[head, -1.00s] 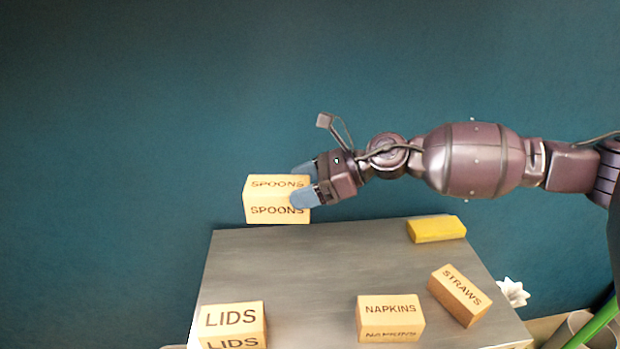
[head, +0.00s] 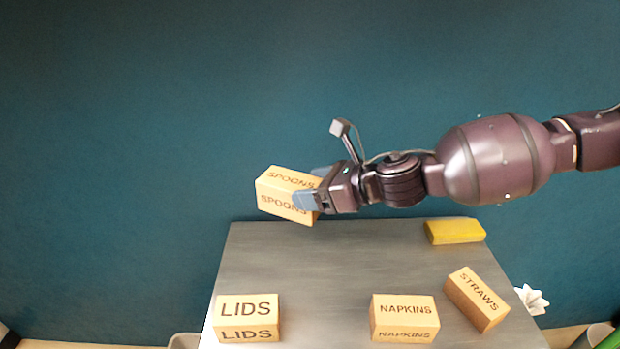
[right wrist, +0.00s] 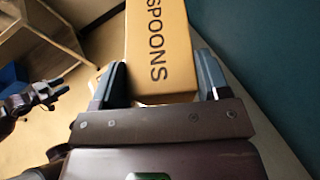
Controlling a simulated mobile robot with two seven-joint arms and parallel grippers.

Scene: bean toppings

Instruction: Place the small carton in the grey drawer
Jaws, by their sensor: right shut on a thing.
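A small tan carton marked SPOONS (head: 283,193) is held in the air above the back left edge of the grey top. My right gripper (head: 312,188) is shut on its right end, and the carton is slightly tilted. In the right wrist view the carton (right wrist: 160,45) sits between the two fingers of the right gripper (right wrist: 160,85). I cannot make out a grey drawer in these frames. What looks like my left gripper (right wrist: 42,95) shows small at the left of the right wrist view, and its opening is unclear.
The grey top (head: 320,270) bears boxes marked LIDS (head: 248,309), NAPKINS (head: 404,309) and STRAWS (head: 476,298), and a yellow block (head: 455,231). Its middle is clear. A white flower-like object (head: 532,299) is beyond the right edge. A teal wall (head: 150,120) stands behind.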

